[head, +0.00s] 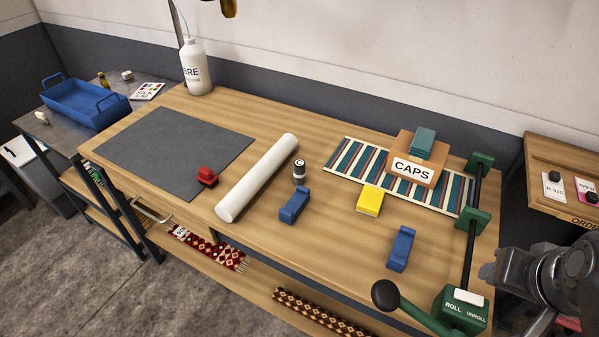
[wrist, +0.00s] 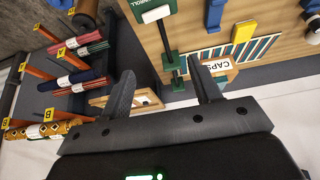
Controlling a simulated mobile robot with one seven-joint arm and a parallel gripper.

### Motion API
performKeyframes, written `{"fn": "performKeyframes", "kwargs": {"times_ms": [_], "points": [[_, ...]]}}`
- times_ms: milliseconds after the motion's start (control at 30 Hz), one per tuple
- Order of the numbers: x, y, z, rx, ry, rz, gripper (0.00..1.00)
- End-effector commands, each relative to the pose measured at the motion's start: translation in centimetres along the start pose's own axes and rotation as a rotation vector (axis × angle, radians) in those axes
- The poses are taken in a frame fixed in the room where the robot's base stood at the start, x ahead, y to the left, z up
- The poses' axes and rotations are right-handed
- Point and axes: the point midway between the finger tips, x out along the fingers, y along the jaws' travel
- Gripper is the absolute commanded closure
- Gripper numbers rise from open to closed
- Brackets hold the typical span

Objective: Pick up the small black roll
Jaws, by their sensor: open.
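A small black cylinder with a white band marked C (head: 299,169) stands upright on the wooden table (head: 270,125), just right of the long white roll (head: 257,177). My arm is at the right edge of the head view, beyond the table's right end and well away from the cylinder.
Near the cylinder are a blue block (head: 294,205) and a yellow block (head: 370,200). A box marked CAPS (head: 412,170) sits on a striped rug (head: 345,160). A green roller stand (head: 462,310) lines the right end. The wrist view shows racked coloured rolls (wrist: 82,80).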

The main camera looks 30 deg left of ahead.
Motion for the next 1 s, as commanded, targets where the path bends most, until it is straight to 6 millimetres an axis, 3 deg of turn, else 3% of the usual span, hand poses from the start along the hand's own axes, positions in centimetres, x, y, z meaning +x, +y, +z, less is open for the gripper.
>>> {"fn": "performKeyframes", "kwargs": {"times_ms": [400, 533, 767, 1000], "points": [[0.0, 0.0, -0.1, 0.0, 0.0, -0.001, 0.42], [0.2, -0.6, -1.3, -0.008, -0.008, -0.009, 0.42], [1.7, -4.1, -7.2, -0.04, -0.036, -0.041, 0.42], [4.9, -10.6, -13.2, -0.078, -0.065, -0.068, 0.42]]}}
